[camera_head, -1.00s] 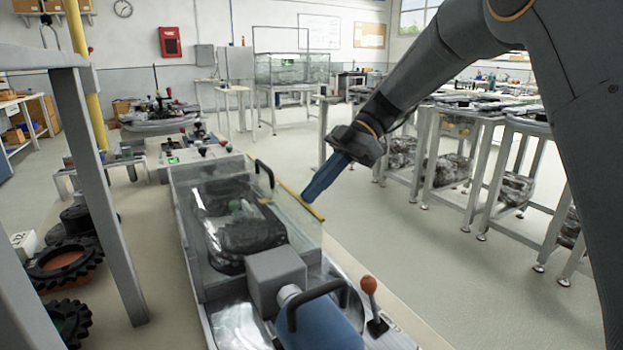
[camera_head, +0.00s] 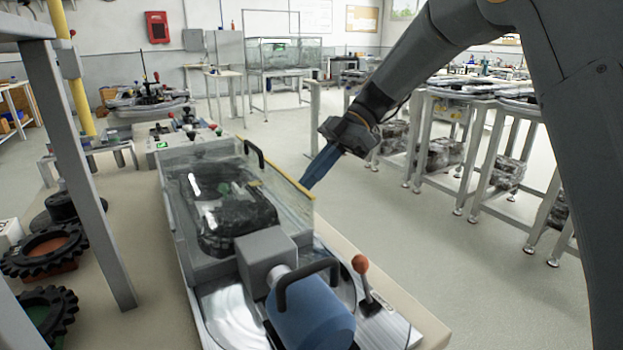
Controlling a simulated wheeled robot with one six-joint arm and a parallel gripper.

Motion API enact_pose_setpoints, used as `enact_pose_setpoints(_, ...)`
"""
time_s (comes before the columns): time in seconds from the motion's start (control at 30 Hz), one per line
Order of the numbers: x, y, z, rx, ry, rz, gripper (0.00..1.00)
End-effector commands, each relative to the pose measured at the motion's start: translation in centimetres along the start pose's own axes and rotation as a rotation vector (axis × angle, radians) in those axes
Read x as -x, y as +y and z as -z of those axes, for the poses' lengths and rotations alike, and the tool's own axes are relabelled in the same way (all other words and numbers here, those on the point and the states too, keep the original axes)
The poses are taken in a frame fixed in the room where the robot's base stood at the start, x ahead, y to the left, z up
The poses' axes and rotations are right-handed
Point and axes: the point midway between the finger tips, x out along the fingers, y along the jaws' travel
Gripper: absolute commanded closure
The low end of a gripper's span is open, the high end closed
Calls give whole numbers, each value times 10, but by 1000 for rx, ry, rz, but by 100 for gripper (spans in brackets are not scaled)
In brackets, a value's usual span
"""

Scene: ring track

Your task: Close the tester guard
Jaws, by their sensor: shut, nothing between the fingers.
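The tester (camera_head: 217,309) is a long metal machine with a blue cylinder, on a bench in front of me. Its clear guard (camera_head: 288,206) has a yellow-edged panel standing along the machine's right side; a black handle (camera_head: 254,154) shows near its far end. Dark parts show through the clear panels. I cannot tell how far the guard is open. My gripper (camera_head: 308,182) is shut and empty, pointing down and left. Its blue fingertips are at the near end of the yellow edge in the picture; I cannot tell whether they touch.
A red-knobbed lever (camera_head: 364,277) stands on the machine's near right. A black handle (camera_head: 305,282) arches over the blue cylinder. Black gears (camera_head: 44,248) lie at the left beside a grey post (camera_head: 85,170). Open floor lies to the right, before several metal-framed tables (camera_head: 480,130).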

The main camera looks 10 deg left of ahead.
Motion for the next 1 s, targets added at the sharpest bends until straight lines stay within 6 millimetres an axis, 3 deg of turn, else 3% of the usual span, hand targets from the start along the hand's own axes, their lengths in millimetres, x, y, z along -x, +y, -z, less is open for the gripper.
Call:
enact_pose_setpoints(0.03, 4, 0, 14, 5, 9, 5, 100)
enact_pose_setpoints(0.17, 24, -1, 33, 6, 3, 2, 100)
enact_pose_setpoints(0.3, 38, 0, -6, -2, 3, -2, 100)
enact_pose_setpoints(0.5, 61, -1, -43, -4, 0, -7, 100)
enact_pose_setpoints(0.83, 74, -6, -65, -43, -15, -11, 100)
enact_pose_setpoints(1.0, 76, -41, -72, -340, -109, -46, 100)
